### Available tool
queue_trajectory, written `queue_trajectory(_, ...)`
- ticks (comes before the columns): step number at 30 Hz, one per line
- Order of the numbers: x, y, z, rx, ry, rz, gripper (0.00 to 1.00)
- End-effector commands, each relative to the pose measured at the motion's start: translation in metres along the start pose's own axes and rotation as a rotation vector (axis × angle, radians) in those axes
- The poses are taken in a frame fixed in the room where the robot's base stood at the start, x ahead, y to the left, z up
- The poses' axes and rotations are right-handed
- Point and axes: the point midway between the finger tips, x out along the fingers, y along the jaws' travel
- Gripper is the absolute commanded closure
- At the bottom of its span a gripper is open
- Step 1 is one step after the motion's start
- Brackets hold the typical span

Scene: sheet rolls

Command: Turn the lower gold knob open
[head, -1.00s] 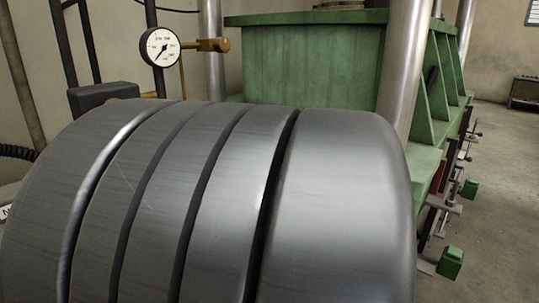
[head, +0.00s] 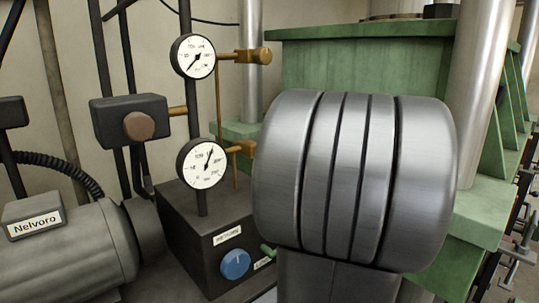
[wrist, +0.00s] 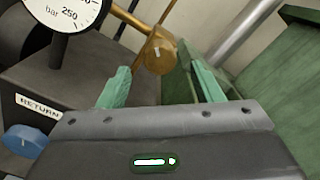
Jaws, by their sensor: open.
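The lower gold knob (head: 243,147) sticks out to the right of the lower gauge in the head view, its right end close to the outline of my grey arm link. In the wrist view the lower gold knob (wrist: 158,56) shows its round face with a pale mark, between and beyond the fingertips. My gripper (wrist: 160,68) is open, one green finger to each side of the knob in the picture. I see no contact. The head view hides my gripper behind my arm. The upper gold knob (head: 258,56) sits higher, beside the upper gauge.
The upper gauge (head: 193,56) and lower gauge (head: 202,164) stand on a dark post. A blue knob (head: 235,264) is on the dark box below. A black box with a brown knob (head: 139,126) is left. A green press frame (head: 365,65) stands behind.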

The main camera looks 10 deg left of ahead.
Motion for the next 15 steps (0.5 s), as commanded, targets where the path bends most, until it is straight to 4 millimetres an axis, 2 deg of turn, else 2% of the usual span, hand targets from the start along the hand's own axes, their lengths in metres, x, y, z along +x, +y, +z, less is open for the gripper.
queue_trajectory(3, 0.022, 0.001, 0.001, 0.002, -0.002, 0.004, 0.4)
queue_trajectory(7, 0.041, 0.0, 0.001, 0.001, -0.001, 0.003, 0.4)
queue_trajectory(15, 0.058, 0.0, 0.0, -0.001, 0.0, 0.0, 0.4)
